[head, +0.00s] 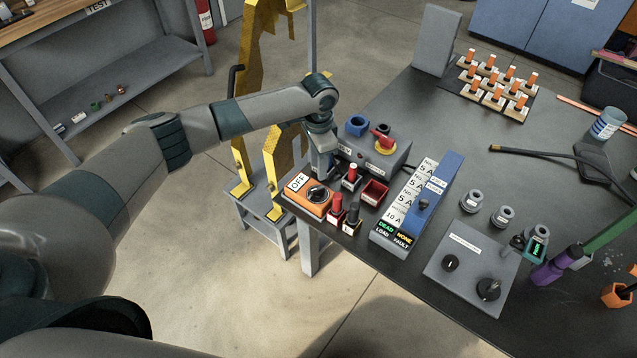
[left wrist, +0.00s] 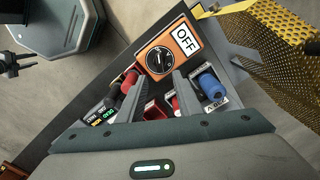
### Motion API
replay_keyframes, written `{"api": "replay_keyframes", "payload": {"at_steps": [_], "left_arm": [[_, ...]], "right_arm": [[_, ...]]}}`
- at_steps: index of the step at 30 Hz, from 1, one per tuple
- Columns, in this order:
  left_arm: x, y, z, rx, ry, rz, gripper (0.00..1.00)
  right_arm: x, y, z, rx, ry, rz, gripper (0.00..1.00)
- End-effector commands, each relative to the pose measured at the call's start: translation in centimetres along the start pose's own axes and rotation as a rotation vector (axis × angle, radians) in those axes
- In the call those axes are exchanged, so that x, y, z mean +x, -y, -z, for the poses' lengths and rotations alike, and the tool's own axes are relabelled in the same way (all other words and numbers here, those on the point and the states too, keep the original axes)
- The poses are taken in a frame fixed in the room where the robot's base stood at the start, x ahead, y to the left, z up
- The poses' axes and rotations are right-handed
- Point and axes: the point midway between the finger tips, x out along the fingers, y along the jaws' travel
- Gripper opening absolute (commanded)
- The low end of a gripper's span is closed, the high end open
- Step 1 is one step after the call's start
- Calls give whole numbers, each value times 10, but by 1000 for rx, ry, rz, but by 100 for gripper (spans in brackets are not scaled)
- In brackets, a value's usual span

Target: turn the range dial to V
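The orange meter (head: 306,198) stands at the near left corner of the dark bench and carries a white label reading OFF. Its round black range dial (head: 318,194) faces up, and it also shows in the left wrist view (left wrist: 160,59). No V mark is readable in either view. My left gripper (head: 322,176) points down just behind the meter in the head view. In the left wrist view its two grey fingers (left wrist: 160,76) are spread apart with the dial just beyond their tips, not gripped.
Red and black probe plugs (head: 336,208) stand right of the meter. A grey box with a red knob (head: 383,140) and a blue-topped labelled panel (head: 437,187) are close by. Yellow perforated guards (head: 283,160) stand left of the bench. A grey two-knob box (head: 470,265) is farther right.

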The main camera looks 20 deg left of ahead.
Motion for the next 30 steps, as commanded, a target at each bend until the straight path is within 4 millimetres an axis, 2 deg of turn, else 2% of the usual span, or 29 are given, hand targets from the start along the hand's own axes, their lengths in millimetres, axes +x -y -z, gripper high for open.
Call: {"api": "replay_keyframes", "payload": {"at_steps": [9, 15, 21, 30], "left_arm": [[57, -1, 0, 0, 3, -1, 32], [84, -1, 0, 0, 2, -1, 32], [96, 0, 0, -1, 0, 0, 32], [98, 0, 0, 0, 0, 0, 32]], "right_arm": [[-13, -1, 1, 0, 0, -1, 31], [-16, -1, 1, 0, 0, -1, 31], [-17, 0, 2, 0, 0, 0, 31], [-17, 3, 2, 1, -1, 4, 31]]}}
